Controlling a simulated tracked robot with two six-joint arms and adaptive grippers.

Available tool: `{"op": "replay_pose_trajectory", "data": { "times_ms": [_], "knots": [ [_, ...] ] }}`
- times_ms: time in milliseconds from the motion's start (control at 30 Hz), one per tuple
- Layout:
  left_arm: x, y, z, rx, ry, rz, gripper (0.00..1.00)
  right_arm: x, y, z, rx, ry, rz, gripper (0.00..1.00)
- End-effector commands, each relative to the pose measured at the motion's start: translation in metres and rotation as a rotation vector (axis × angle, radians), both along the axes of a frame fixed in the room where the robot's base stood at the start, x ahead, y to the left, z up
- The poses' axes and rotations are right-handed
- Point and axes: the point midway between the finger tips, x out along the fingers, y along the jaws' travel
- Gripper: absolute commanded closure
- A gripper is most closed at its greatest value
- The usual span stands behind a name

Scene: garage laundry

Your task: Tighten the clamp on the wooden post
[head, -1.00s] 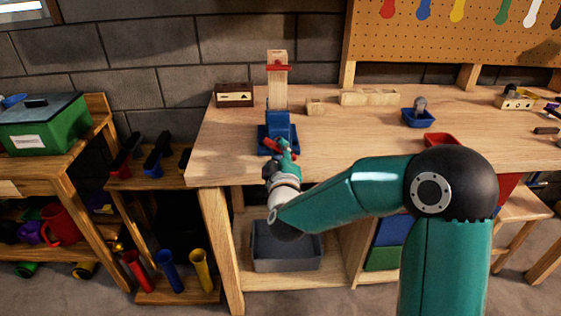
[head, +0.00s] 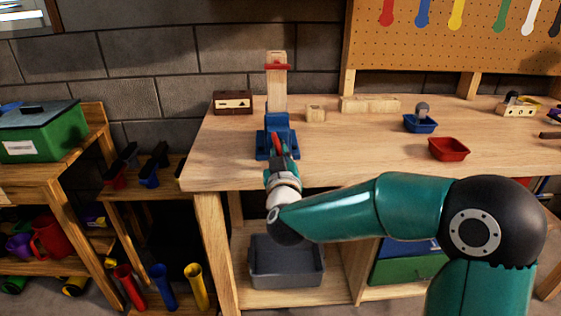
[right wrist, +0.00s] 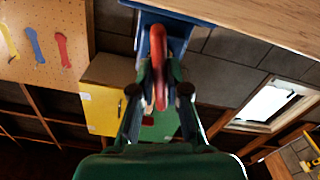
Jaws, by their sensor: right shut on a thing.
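The wooden post (head: 277,90) stands upright at the left of the workbench, with a red bar (head: 277,67) across its upper part. Its foot is at the blue clamp (head: 279,124) on the bench's front edge. The clamp's red handle (head: 277,144) points steeply up in the head view. My right gripper (head: 281,160) is at the front of the clamp, shut on this handle. In the right wrist view, the red handle (right wrist: 158,55) rises between the fingers, with the blue clamp (right wrist: 176,28) behind it. The gripper hides the handle's lower part. My left gripper is out of view.
On the workbench (head: 350,150) are a dark wooden box (head: 233,102), a small block (head: 316,113), a long block (head: 370,104), a blue tray (head: 420,124) and a red tray (head: 448,150). A grey bin (head: 287,274) sits beneath. The bench middle is clear.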

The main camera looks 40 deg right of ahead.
Motion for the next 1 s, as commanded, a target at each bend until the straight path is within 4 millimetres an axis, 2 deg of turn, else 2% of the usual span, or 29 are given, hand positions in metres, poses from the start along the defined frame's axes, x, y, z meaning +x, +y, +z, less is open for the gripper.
{"op": "replay_pose_trajectory", "data": {
  "times_ms": [33,300,867,900,1000],
  "knots": [
    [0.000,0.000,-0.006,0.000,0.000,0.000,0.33,0.000,0.002,-0.004,0.029,-0.014,0.006,1.00],
    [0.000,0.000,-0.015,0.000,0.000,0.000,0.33,0.001,0.002,-0.002,0.136,-0.081,0.005,1.00],
    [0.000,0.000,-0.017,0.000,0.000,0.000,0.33,0.000,0.002,0.000,0.169,-0.103,0.003,1.00],
    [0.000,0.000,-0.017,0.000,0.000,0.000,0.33,0.000,0.002,0.000,0.169,-0.103,0.003,0.84],
    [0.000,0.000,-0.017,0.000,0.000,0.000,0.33,0.000,0.001,0.000,0.169,-0.104,0.003,0.67]
  ]
}}
